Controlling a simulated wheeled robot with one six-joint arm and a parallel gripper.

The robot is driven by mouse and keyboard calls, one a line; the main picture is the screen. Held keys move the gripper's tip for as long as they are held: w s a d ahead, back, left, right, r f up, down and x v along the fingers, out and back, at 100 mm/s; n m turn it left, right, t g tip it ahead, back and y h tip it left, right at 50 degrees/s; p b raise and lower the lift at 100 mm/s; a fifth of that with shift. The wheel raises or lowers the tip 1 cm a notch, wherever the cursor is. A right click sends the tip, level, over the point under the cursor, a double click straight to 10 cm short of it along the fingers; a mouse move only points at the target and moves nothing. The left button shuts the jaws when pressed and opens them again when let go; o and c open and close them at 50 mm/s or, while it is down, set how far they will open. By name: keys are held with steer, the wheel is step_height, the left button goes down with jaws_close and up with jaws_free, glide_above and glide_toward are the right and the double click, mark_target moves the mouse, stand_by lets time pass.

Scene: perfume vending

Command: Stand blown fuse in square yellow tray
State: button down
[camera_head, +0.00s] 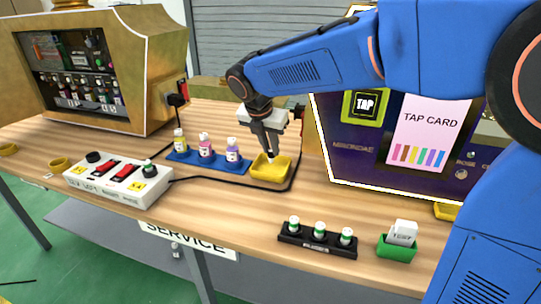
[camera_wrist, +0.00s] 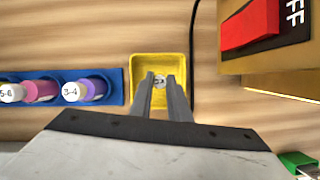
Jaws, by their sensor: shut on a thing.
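The square yellow tray (camera_head: 257,172) stands on the wooden counter, right of the blue bottle rack. It also shows in the wrist view (camera_wrist: 147,62). My gripper (camera_head: 271,153) points down over the tray, with its fingertips at or inside the opening. In the wrist view my gripper (camera_wrist: 161,80) is shut on a small pale, round-ended thing (camera_wrist: 160,79), apparently the fuse, seen end-on and roughly upright. The fingers hide most of it. I cannot tell whether its lower end touches the tray floor.
A blue rack (camera_head: 180,156) with three bottles stands close left of the tray. A white switch box (camera_head: 118,180) with red switches is further left. A black fuse rack (camera_head: 318,243) and green card holder (camera_head: 397,248) are in front. The purple machine (camera_head: 350,150) stands right; a black cable runs nearby.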

mark_target(270, 153)
steer(key=shift+f, duration=1.55)
steer(key=shift+f, duration=0.1)
steer(key=c, duration=1.7)
jaws_free()
steer(key=shift+o, duration=0.2)
steer(key=v, duration=1.2)
steer(key=shift+s+a, duration=0.1)
